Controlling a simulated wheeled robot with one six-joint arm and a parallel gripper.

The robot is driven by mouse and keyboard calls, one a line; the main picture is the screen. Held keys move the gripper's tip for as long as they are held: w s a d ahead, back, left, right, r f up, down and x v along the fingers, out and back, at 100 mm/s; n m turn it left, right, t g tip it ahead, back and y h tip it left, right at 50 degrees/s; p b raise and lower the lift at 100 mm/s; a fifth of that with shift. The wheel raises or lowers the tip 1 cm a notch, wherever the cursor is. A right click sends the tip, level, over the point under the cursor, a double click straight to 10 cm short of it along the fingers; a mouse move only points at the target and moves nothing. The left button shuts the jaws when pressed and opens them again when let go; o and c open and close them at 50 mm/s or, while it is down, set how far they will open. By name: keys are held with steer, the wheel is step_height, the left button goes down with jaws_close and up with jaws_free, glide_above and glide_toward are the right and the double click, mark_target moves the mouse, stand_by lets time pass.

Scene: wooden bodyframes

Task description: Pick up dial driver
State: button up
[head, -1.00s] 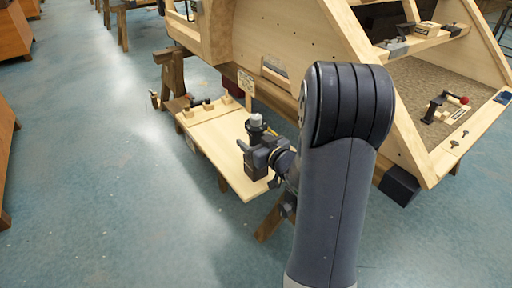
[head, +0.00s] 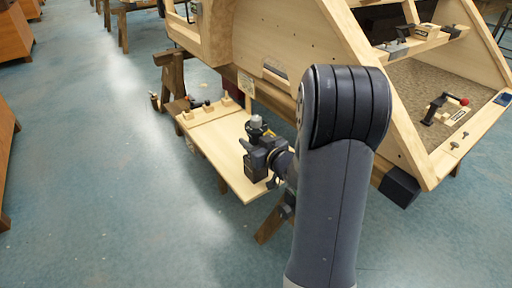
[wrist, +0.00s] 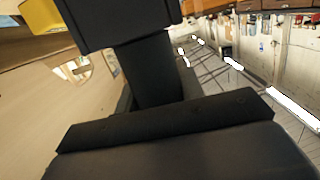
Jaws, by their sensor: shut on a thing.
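My gripper (head: 257,144) is over the pale wooden side shelf in the head view, at the end of my dark arm. It is shut on a small dark piece with a light grey top (head: 256,122), which appears to be the dial driver. The piece stands upright above the jaws, and its lower part is hidden by them. In the wrist view, dark gripper parts (wrist: 165,125) fill the lower middle, with a dark upright shape above them. I cannot tell there which part is the held piece.
The pale wooden shelf (head: 222,145) carries several small blocks (head: 207,105) at its far end. The large wooden bodyframe (head: 270,45) stands close behind. At right, a tool with a red knob (head: 440,106) lies inside it. Blue floor is open at left.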

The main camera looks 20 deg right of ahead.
step_height(320, 180, up, 11)
steer(key=p, duration=0.4)
steer(key=shift+f+p, duration=0.15)
steer(key=shift+p, duration=0.15)
step_height(320, 180, up, 10)
steer(key=p, duration=0.9)
steer(key=shift+f, duration=0.2)
